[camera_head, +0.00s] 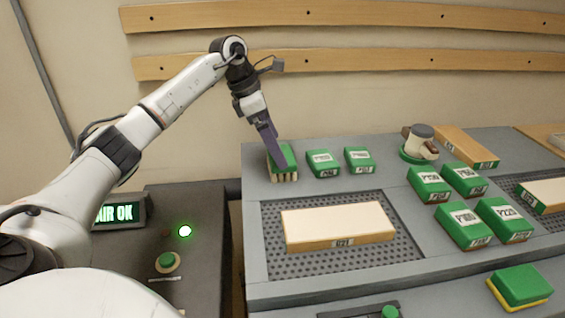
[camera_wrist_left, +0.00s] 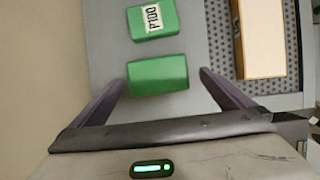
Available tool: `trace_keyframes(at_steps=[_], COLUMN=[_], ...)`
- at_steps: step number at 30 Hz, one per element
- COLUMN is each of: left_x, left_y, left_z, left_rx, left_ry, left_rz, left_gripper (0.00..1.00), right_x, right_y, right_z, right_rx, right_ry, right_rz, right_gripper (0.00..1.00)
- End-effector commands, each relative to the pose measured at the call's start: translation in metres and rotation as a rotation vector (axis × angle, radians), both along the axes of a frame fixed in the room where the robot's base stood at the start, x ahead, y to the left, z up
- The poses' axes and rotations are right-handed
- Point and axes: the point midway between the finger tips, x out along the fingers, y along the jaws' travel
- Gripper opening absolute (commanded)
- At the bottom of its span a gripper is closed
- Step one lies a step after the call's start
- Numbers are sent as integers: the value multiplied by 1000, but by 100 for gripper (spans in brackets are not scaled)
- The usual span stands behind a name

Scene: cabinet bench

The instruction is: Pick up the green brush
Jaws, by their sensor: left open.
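The green brush (camera_head: 283,163) stands on the grey bench at its back left corner, with its pale bristles facing down. My left gripper (camera_head: 275,148) is above and at the brush, pointing down. In the left wrist view the green back of the brush (camera_wrist_left: 158,74) lies just ahead of and between the two spread purple fingers (camera_wrist_left: 160,85). The gripper is open, and I see no finger pressed on the brush. Part of the brush is hidden by a finger in the head view. My right gripper is not in view.
Green blocks (camera_head: 323,163) stand right of the brush; one also shows in the left wrist view (camera_wrist_left: 152,20). A wooden board (camera_head: 338,224) lies on a perforated panel in front. A round sander (camera_head: 418,146) and more green blocks (camera_head: 464,224) are farther right.

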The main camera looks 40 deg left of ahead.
Motion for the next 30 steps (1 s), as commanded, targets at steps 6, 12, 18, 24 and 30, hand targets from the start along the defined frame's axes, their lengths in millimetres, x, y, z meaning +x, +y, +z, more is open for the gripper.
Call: trace_keyframes(at_steps=[6,12,18,24,30], left_x=[6,14,15,15,15], left_y=[-2,-7,-7,-7,-7], left_z=[-21,-47,-49,-49,-48], left_rx=[-2,-2,-1,0,-1], left_ry=[3,-1,-2,-1,-3], left_rz=[0,1,1,1,1], left_gripper=[100,100,100,73,60], right_x=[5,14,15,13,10], right_y=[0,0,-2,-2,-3], right_z=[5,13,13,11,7], right_rx=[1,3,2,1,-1], right_ry=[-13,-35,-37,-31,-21], right_rz=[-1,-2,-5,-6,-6], right_gripper=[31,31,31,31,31])
